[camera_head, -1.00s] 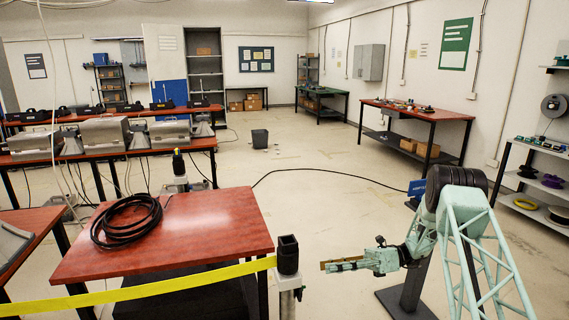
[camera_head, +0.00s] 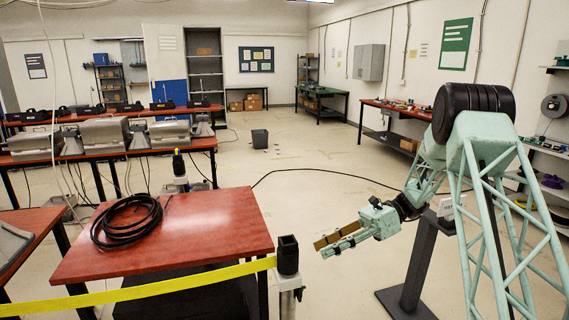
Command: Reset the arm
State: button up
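My gripper (camera_head: 338,244) is at the end of my mint-green arm, right of centre in the head view. It points left, over open floor, and touches nothing. Two bars show at its tip, one brown and one mint green, lying nearly side by side. I cannot tell whether they are apart or shut. I see nothing held between them. My arm rises from the lower right and bends at a large black joint.
A red-topped table (camera_head: 200,235) with a coiled black cable (camera_head: 127,222) stands left of my gripper. A yellow tape (camera_head: 150,286) runs to a black-topped post (camera_head: 288,256). A dark stand (camera_head: 420,262) with a small sign is beside my arm. Open floor lies beyond.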

jog(key=s+r+n+t+h, duration=0.1)
jog(key=s+r+n+h, duration=0.65)
jog(key=s+r, duration=1.2)
jog(key=s+d+r+n+t+h, duration=0.1)
jog(key=s+d+n+t+h, duration=0.1)
jog(key=s, duration=0.7)
jog(key=s+d+r+n+t+h, duration=0.2)
jog(key=s+n, duration=0.3)
jog(key=s, duration=0.5)
jog(key=s+d+r+n+t+h, duration=0.1)
jog(key=s+d+n+t+h, duration=0.1)
jog(key=s, duration=0.8)
jog(key=shift+s+d+r+n+t, duration=0.15)
jog(key=shift+d+r+n+t, duration=0.05)
jog(key=shift+d+n+t, duration=0.7)
jog(key=shift+d, duration=0.1)
jog(key=shift+f, duration=0.1)
jog(key=shift+f+b, duration=0.4)
jog(key=shift+f, duration=0.15)
jog(key=shift+r, duration=0.1)
dwell(0.3)
